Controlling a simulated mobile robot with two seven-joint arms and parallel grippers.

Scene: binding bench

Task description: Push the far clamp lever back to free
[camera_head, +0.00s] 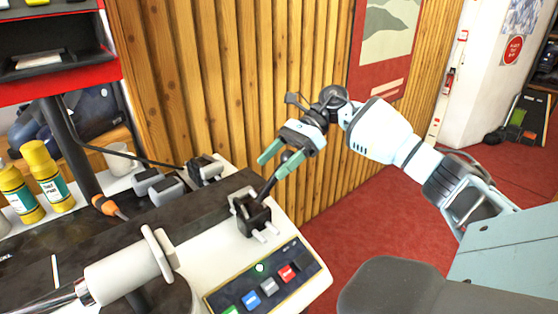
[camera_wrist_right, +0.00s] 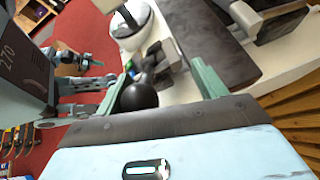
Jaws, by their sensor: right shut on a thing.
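The clamp lever (camera_head: 268,188) is a dark rod rising at a tilt from a black clamp block (camera_head: 250,213) at the end of the dark bar. Its black ball knob (camera_wrist_right: 140,96) shows large in the right wrist view. My left gripper is not in view.
A button panel (camera_head: 266,279) lies in front of the clamp. Yellow bottles (camera_head: 46,175), an orange-handled tool (camera_head: 108,206) and grey blocks (camera_head: 160,188) sit further left. A slatted wood wall (camera_head: 230,90) rises behind; red floor is open right.

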